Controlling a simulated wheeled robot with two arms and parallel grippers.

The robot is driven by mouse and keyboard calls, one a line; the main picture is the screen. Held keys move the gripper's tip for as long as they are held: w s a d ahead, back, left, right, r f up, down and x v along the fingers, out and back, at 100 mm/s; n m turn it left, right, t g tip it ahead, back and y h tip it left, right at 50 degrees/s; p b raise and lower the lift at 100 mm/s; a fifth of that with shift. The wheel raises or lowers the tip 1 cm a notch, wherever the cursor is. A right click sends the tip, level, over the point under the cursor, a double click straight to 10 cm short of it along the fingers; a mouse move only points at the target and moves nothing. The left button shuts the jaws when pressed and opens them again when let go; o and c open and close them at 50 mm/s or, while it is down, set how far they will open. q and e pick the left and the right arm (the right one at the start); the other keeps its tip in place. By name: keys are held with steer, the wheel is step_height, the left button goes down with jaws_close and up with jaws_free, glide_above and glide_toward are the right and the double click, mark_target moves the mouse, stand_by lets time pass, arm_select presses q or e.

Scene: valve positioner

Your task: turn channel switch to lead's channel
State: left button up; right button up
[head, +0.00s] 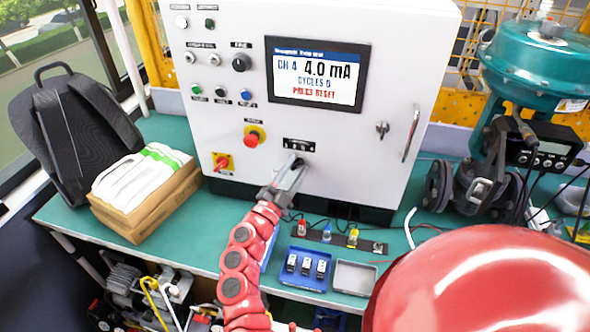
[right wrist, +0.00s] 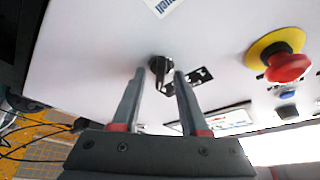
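The channel switch, a black rotary knob, is on the front of the white cabinet (head: 346,130) under a small black label (head: 298,145). My right gripper (head: 290,174) is in front of it and hides part of it in the head view. In the right wrist view the knob (right wrist: 161,70) shows between and just beyond the two open fingertips (right wrist: 160,84); contact is not visible. The screen (head: 318,73) reads CH 4, 4.0 mA, CYCLES 0, PRESS RESET. Red (head: 302,227), blue (head: 327,232) and yellow (head: 352,236) lead connectors sit below the cabinet. My left gripper is not in view.
A red stop button (head: 252,138) and a red-yellow rotary switch (head: 222,162) are left of the gripper. A blue tray (head: 305,279) and a grey tray (head: 354,277) lie on the green bench. A teal valve actuator (head: 535,65) stands right, a cardboard box (head: 150,215) left.

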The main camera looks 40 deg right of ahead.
steer(key=b+v, duration=0.3)
steer(key=v, duration=1.4)
steer(key=shift+a, duration=0.2)
